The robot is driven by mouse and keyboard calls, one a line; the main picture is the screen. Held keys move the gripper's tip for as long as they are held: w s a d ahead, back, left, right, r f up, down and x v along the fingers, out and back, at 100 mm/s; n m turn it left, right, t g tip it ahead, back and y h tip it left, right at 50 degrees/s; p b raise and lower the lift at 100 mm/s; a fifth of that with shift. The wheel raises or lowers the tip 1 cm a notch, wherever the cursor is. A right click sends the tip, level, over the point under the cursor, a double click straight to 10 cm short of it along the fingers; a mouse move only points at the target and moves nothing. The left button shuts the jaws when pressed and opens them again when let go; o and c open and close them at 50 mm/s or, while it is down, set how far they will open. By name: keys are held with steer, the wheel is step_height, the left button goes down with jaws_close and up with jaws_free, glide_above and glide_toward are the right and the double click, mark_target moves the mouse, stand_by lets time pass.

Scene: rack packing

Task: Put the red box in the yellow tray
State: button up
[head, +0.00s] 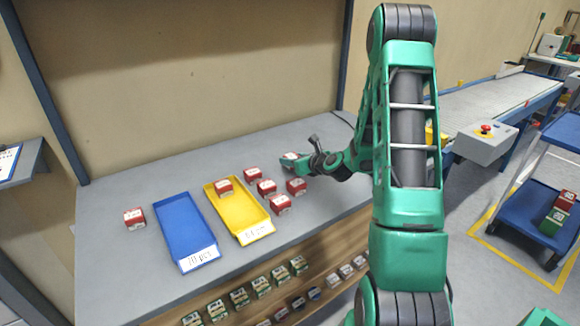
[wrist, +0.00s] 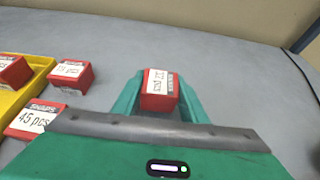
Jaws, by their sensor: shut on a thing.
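In the wrist view, this box (wrist: 160,82) sits between the green fingers of my gripper (wrist: 158,94). I cannot tell if it touches the table. The yellow tray (head: 241,213) lies left of my gripper, with one red box (head: 224,186) inside near its far end. Part of the yellow tray (wrist: 12,101) shows at the wrist view's left edge.
Several loose red boxes (head: 266,187) stand between the yellow tray and my gripper. A blue tray (head: 184,226) lies left of the yellow one, empty. Another red box (head: 134,218) stands farther left. The grey table (head: 125,183) is clear at the back, below the wall.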

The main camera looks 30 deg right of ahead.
steer(key=shift+f, duration=1.1)
steer(key=o, duration=1.1)
steer(key=shift+f, duration=0.1)
